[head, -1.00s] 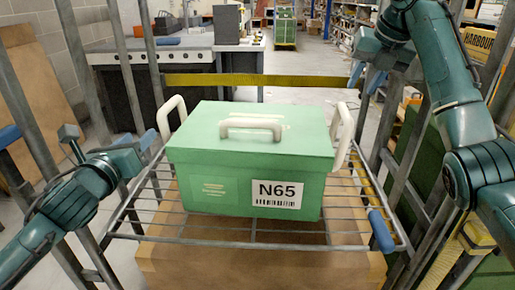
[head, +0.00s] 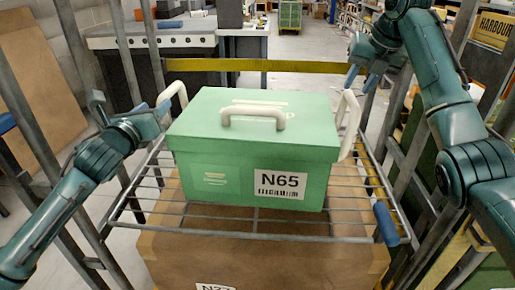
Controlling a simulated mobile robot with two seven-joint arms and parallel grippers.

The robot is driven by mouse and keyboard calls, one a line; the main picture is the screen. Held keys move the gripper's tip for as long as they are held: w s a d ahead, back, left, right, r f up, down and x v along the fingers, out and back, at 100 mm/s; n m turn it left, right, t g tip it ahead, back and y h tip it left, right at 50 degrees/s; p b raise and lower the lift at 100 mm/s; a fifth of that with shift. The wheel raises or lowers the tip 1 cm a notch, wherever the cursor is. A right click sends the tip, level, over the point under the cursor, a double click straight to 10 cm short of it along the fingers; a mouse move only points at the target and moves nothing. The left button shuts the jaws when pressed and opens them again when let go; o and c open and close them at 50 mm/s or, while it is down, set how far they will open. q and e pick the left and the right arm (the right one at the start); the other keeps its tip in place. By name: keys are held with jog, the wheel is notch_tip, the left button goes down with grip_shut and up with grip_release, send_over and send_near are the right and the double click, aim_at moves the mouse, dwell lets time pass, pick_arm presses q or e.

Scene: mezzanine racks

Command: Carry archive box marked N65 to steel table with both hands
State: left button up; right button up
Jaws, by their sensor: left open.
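The green archive box marked N65 (head: 225,175) sits upright on a wire rack shelf (head: 180,222). It has a closed lid, a pale top handle (head: 253,118) and pale side handles, left (head: 174,96) and right (head: 350,125). My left gripper (head: 132,103) is open beside the left handle, its nearer finger close to it; I cannot tell if they touch. My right gripper (head: 362,80) looks open and empty, above and behind the right handle, apart from it. A table with a pale, perforated front edge (head: 150,42) stands at the back left; it may be the steel table.
A cardboard box (head: 260,262) with a partly visible label is below the shelf. Grey rack posts (head: 85,120) stand on both sides. A yellow bar (head: 260,65) crosses behind the box. Open floor (head: 315,48) lies beyond, with a green crate (head: 290,15) further back.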

aim_at(165, 96)
pick_arm(q)
jog(key=w, duration=0.5)
jog(key=w+d, duration=0.1)
jog(key=w, duration=0.1)
jog(key=shift+w, duration=0.2)
pick_arm(e)
jog(key=x, duration=0.7)
jog(key=shift+w+f, duration=0.1)
jog(key=shift+f, duration=0.1)
pick_arm(q)
jog(key=shift+c, duration=0.5)
pick_arm(e)
jog(key=shift+c, duration=0.4)
pick_arm(q)
jog(key=c, duration=0.6)
pick_arm(e)
grip_shut()
pick_arm(q)
grip_shut()
